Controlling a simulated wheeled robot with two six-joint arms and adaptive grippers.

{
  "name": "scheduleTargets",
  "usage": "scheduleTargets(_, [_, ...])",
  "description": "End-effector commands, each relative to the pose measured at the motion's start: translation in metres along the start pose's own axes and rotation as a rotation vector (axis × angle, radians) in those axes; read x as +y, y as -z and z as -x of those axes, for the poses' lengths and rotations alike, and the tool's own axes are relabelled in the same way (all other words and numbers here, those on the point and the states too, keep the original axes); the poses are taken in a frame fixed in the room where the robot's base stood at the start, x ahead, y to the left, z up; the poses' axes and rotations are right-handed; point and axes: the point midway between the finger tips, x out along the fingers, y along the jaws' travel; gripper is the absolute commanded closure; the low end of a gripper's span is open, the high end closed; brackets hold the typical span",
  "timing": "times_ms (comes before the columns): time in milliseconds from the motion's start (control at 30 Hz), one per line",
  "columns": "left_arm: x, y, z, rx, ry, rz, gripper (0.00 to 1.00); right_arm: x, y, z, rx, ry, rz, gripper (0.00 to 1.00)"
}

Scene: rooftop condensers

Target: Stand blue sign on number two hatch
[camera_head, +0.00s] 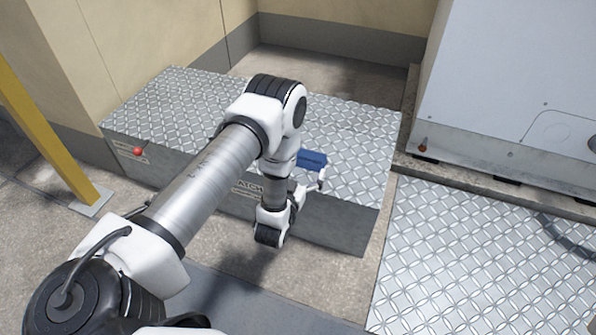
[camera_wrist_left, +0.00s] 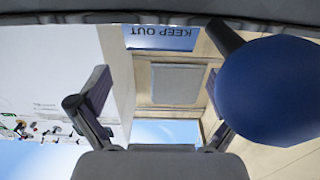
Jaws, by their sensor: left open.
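A small blue sign (camera_head: 312,158) shows at the top of the tread-plate box (camera_head: 350,140), just beyond my left gripper. My arm may cover part of its left side. In the left wrist view a blue panel (camera_wrist_left: 163,38) with upside-down "KEEP OUT" lettering shows at the top edge. My left gripper (camera_head: 320,182) is near the box's front edge, close to the sign. In the wrist view its fingers (camera_wrist_left: 160,105) are wide apart with nothing gripped. Lettering on the box front is partly hidden by my arm, and I cannot read a number. My right gripper is out of view.
A second tread-plate surface (camera_head: 490,260) lies at the right, below a grey cabinet (camera_head: 510,80). A red ball-like knob (camera_head: 138,151) is on the box's left front. A yellow post (camera_head: 45,130) stands at the left. A large blue rounded object (camera_wrist_left: 270,90) fills the wrist view's right.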

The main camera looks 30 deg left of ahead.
Motion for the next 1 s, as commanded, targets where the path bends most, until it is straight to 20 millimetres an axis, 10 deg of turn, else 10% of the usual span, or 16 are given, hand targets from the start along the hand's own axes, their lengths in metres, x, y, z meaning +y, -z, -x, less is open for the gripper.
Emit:
scheduleTargets(100, [0.0,0.008,0.035,-0.006,-0.001,-0.003,0.0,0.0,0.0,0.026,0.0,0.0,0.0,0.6])
scheduleTargets(333, [0.0,0.008,0.048,-0.001,0.0,-0.002,0.0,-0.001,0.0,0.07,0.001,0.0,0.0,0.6])
scheduleTargets(800, [0.003,0.0,0.052,-0.025,-0.004,0.002,0.0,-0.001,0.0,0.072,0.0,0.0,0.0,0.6])
scheduleTargets(1000, [0.033,-0.008,0.081,-0.448,-0.068,-0.001,0.0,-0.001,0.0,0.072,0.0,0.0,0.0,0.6])
